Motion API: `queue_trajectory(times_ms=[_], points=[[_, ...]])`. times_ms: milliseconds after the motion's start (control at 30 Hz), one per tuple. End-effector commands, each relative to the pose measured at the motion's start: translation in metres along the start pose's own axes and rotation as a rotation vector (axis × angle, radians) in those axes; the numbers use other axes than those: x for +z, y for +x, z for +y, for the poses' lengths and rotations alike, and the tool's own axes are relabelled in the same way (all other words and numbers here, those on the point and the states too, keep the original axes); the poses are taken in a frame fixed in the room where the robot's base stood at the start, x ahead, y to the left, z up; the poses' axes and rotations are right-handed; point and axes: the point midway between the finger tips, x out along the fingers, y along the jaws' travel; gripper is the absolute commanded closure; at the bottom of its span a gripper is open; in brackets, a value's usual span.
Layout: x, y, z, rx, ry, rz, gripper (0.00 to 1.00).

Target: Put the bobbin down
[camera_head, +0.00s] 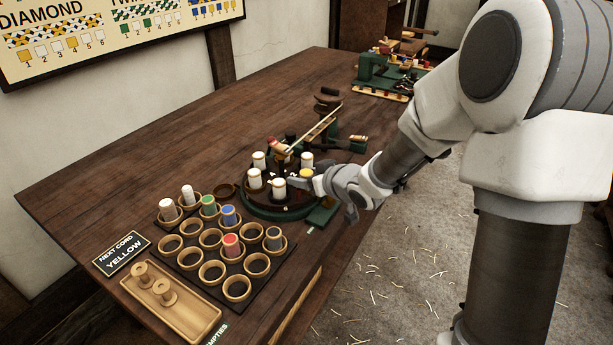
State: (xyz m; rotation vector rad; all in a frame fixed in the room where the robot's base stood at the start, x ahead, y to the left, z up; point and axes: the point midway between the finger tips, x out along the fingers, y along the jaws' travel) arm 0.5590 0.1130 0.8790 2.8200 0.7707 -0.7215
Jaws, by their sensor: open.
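The yellow-topped bobbin (306,173) stands on the round green and dark braiding machine (262,211), on its right side. My gripper (303,182) is open and low over the machine's right edge, close beside this bobbin. Whether its fingers touch the bobbin cannot be told, as the gripper hides the bobbin's lower part. Several white bobbins stand upright on the same machine, one (279,188) just left of my gripper and another (308,159) behind the yellow one.
A rack (190,262) of round wooden cups holds white, green, blue, red and grey bobbins; several cups are empty. A wooden tray (200,318) holds two bare spools. A black sign (121,254) reads YELLOW. A light rod (316,128) slants up behind the machine. The table's far left is clear.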

Motion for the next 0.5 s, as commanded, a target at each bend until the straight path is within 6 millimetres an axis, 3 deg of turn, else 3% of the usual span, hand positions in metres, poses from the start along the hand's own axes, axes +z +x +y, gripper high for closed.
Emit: queue_trajectory(times_ms=[167, 500], points=[[-0.006, -0.021, 0.001, 0.002, -0.001, 0.000, 0.32], [-0.006, -0.094, 0.001, 0.003, 0.000, 0.001, 0.32]])
